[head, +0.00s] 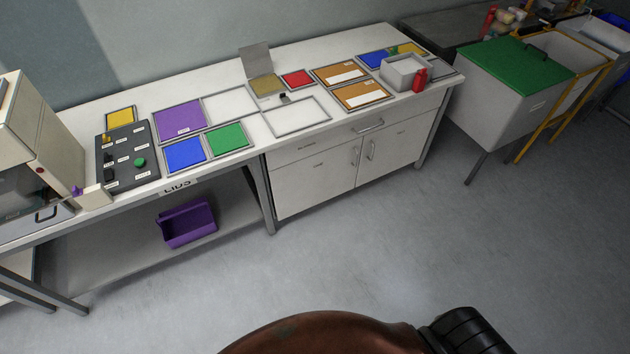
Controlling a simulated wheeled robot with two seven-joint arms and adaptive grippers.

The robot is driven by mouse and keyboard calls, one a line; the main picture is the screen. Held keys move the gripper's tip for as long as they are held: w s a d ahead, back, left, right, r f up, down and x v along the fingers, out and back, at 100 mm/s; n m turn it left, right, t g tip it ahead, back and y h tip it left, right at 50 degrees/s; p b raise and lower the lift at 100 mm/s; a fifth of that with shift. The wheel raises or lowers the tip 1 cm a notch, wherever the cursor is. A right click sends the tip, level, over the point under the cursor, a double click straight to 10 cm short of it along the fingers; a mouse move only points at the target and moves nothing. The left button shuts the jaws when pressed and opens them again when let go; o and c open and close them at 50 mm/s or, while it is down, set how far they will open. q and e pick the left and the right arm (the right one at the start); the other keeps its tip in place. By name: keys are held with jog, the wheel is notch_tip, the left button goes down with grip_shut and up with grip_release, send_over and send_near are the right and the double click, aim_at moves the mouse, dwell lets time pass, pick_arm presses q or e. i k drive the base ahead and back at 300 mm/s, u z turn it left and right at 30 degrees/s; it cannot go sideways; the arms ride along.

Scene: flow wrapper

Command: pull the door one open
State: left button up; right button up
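The white cabinet under the right half of the bench has two shut doors side by side, a left door (312,186) and a right door (396,152). Each has an upright metal handle near the middle seam, the left handle (356,156) and the right handle (371,149). Neither gripper shows in the head view.
A purple bin (188,224) sits on the open lower shelf at left. A green-lidded container (515,65) stands at right. The floor before the cabinet is clear.

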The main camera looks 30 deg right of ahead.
aim_at(297, 186)
jog(key=k, duration=0.55)
jog(key=z, duration=0.95)
jog(key=i, duration=1.65)
jog(key=u, duration=0.8)
